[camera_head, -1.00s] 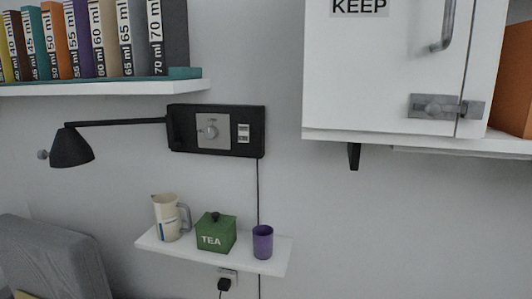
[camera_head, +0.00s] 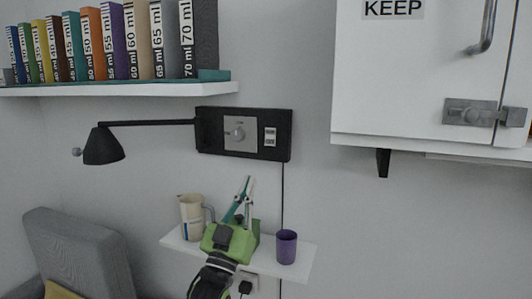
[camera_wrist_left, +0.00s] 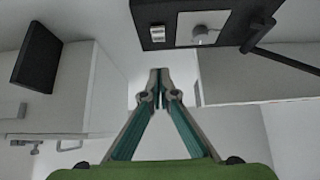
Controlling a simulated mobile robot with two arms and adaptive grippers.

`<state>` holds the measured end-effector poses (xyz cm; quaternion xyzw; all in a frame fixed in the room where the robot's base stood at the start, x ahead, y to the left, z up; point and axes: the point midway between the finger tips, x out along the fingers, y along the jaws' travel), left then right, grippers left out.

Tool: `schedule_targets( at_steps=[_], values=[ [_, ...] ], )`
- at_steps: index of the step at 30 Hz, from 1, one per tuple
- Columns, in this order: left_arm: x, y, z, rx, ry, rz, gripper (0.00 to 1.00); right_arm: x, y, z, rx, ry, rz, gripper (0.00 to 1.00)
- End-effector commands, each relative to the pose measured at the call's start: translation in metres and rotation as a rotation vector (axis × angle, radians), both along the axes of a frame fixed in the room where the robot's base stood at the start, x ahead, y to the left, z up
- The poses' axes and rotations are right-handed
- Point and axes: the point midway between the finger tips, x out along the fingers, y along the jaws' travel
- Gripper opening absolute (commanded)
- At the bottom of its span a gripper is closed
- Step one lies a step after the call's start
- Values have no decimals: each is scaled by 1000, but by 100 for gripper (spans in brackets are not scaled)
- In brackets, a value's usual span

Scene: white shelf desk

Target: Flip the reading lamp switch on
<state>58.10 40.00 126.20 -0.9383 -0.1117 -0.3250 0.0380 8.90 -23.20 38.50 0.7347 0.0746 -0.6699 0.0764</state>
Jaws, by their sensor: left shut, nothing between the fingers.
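The black wall-mounted lamp panel (camera_head: 210,150) holds a grey plate with a round knob (camera_head: 239,134) and a small white switch (camera_head: 270,137) to its right. A black reading lamp (camera_head: 104,147) hangs from an arm reaching left from the panel. My left gripper (camera_head: 248,182) is shut and empty, pointing up below the panel, apart from it. In the left wrist view the shut fingertips (camera_wrist_left: 159,76) point toward the panel (camera_wrist_left: 247,14), with the white switch (camera_wrist_left: 158,33) and knob (camera_wrist_left: 201,33) visible beyond them. My right gripper is out of view.
Below the panel, a small shelf (camera_head: 305,262) holds a cream pitcher (camera_head: 191,217) and a purple cup (camera_head: 286,246). My left gripper hides the shelf's middle. A book shelf (camera_head: 120,90) is upper left; a white cabinet (camera_head: 400,80) is at right. A black cord hangs from the panel.

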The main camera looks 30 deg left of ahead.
Motion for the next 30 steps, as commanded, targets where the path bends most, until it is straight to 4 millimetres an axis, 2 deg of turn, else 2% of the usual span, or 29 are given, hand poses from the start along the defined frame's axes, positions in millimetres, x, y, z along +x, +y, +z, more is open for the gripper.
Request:
schedule_targets(
  at_steps=[7,11,14,25,30],
  values=[
    [1,0,0,0,2,-1,0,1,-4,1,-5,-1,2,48],
    [8,1,8,0,1,-1,0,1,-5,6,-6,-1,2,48],
    [19,4,19,1,0,-1,0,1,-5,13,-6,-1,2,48],
    [80,19,70,1,1,0,0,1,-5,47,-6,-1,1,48],
    [102,24,60,-1,6,-1,0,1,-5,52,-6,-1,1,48]
  ],
)
